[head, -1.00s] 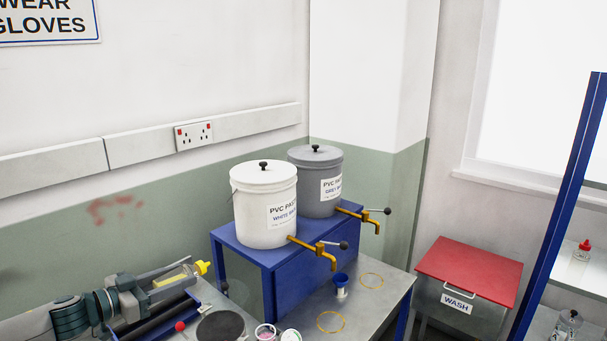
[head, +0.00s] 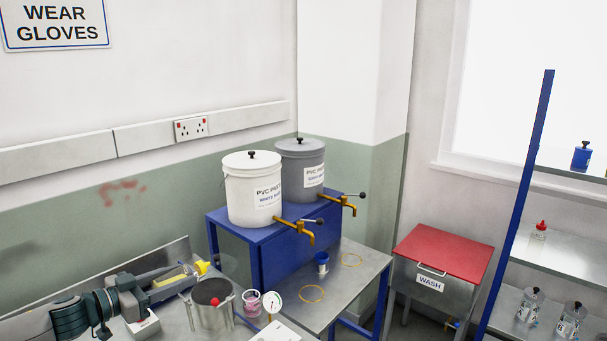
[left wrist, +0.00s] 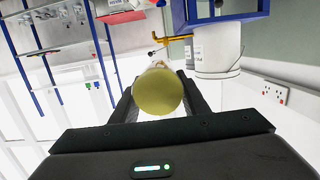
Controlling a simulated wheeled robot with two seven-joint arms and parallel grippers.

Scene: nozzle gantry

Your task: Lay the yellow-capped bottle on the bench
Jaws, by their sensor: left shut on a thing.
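My left gripper (head: 160,285) comes in at the lower left of the head view. It is shut on the yellow-capped bottle (head: 172,279), whose clear body with yellow in it lies between the fingers. The bottle is tilted close to level, its yellow cap (head: 202,267) pointing right. In the left wrist view, a round yellow end of the bottle (left wrist: 158,92) faces the camera between the fingers of the left gripper (left wrist: 160,78). The metal bench (head: 178,318) is below; the gap to it cannot be told. My right gripper is not in view.
A metal pot (head: 211,311), a pink-filled cup (head: 252,303) and a dial gauge (head: 275,302) stand right of the gripper. A blue stand (head: 282,253) carries a white bucket (head: 250,205) and a grey bucket (head: 298,190). A red-lidded wash bin (head: 444,252) and shelves (head: 562,250) are at right.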

